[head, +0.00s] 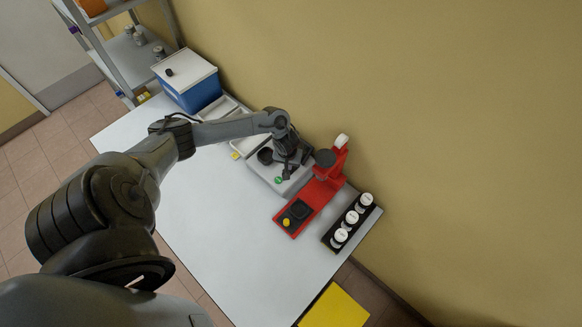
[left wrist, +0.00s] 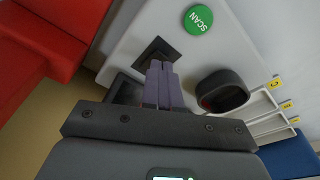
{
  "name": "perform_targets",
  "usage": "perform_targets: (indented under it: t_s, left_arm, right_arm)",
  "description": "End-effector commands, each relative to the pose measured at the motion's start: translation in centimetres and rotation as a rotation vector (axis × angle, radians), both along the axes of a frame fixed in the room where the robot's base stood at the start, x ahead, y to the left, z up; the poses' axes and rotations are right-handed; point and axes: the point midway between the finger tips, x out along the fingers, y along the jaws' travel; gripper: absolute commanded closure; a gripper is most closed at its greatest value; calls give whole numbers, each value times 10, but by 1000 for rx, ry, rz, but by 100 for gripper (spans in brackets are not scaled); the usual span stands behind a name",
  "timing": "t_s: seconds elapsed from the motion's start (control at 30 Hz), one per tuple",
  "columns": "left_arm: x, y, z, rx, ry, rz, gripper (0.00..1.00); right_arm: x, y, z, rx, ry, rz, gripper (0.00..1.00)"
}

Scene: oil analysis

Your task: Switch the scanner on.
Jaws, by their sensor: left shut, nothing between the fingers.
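The scanner (head: 262,171) is a light grey device on the table, and its grey body (left wrist: 150,22) fills much of the left wrist view. My left gripper (head: 287,176) is over the scanner, close to the button. In the left wrist view its fingers (left wrist: 160,66) are together and empty, pointing at a dark square recess (left wrist: 157,49) beside the button. I cannot tell whether the tips touch the scanner. My right gripper is not in view.
A red device (head: 317,193) stands right of the scanner, with a black rack (head: 335,241) of white-capped jars beyond it. A blue box (head: 190,90) with a white lid and pale trays (head: 218,109) lie left. The front of the table (head: 225,225) is clear.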

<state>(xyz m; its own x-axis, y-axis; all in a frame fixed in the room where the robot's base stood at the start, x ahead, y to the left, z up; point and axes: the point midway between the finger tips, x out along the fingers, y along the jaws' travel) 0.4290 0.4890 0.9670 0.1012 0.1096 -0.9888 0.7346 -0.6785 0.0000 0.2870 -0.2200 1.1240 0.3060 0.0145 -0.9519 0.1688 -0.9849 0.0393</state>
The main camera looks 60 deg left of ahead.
Motion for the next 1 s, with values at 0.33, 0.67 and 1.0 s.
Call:
perform_targets:
  t_s: [0.33, 0.67, 1.0]
  left_arm:
    - [0, 0, -6, 0, 0, 0, 100]
    - [0, 0, -11, 0, 0, 1, 100]
    - [0, 0, -6, 0, 0, 1, 100]
  right_arm:
    - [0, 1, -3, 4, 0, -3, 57]
    - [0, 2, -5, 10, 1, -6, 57]
    - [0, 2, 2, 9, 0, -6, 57]
